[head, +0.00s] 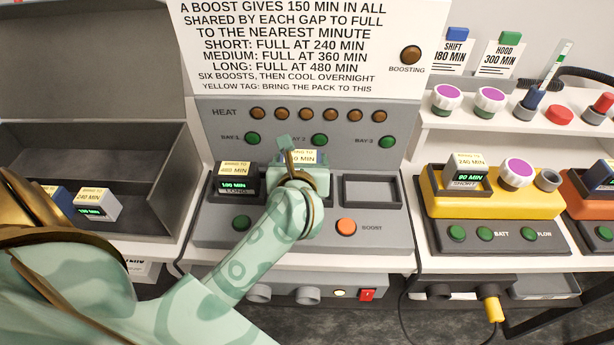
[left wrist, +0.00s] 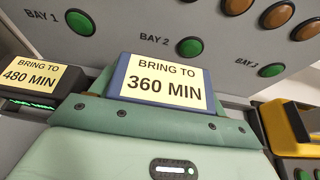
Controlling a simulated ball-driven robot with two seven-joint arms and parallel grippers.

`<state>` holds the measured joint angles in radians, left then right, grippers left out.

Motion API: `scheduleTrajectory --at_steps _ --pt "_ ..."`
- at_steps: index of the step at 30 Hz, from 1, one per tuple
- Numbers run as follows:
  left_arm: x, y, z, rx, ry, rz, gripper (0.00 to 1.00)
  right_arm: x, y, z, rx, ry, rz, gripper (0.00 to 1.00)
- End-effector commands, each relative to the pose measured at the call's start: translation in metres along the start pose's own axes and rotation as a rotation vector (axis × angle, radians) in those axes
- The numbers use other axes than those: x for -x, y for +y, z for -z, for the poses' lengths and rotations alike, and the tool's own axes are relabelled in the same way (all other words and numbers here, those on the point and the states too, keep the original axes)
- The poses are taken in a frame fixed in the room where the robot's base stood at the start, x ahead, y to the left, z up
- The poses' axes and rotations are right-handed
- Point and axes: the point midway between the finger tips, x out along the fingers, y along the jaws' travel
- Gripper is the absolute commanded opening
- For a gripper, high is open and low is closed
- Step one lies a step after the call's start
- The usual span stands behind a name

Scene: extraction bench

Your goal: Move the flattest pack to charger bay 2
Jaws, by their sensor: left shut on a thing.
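My left gripper (head: 299,178) is shut on a blue pack (head: 306,157) at the middle bay of the grey charger (head: 222,222). In the left wrist view the pack (left wrist: 163,85) carries a yellow tag reading "BRING TO 360 MIN" and sits below the BAY 2 label. The gripper hides its display and base, so I cannot tell whether it is seated. A dark pack (head: 236,184) stands in bay 1, reading 100 MIN, tagged 480 MIN. Bay 3 (head: 370,190) is empty. My right gripper is not in view.
A grey bin (head: 110,160) at left holds a pack (head: 95,203) tagged 240 MIN and a partly hidden blue one (head: 56,193). A yellow tester (head: 480,207) at right holds a SHORT pack (head: 466,172) reading 80 MIN. The orange boost button (head: 346,226) is in front of the bays.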

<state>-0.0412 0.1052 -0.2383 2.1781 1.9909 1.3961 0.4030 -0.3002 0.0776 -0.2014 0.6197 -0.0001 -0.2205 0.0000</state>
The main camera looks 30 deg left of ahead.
Motion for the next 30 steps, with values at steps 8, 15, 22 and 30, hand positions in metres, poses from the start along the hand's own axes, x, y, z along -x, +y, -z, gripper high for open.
scheduleTrajectory --at_steps 8,15,22,30 --pt "-0.020 -0.007 0.012 0.000 -0.003 0.000 0.33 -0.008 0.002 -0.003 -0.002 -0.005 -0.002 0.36" --pt "-0.035 -0.009 0.042 -0.001 -0.002 0.000 0.33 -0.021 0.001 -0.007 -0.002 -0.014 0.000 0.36" --pt "-0.034 -0.009 0.040 0.001 -0.004 0.001 0.33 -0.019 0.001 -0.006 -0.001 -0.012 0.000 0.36" --pt "-0.035 -0.009 0.044 0.001 0.000 0.000 0.96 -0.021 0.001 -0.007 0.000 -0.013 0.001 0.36"
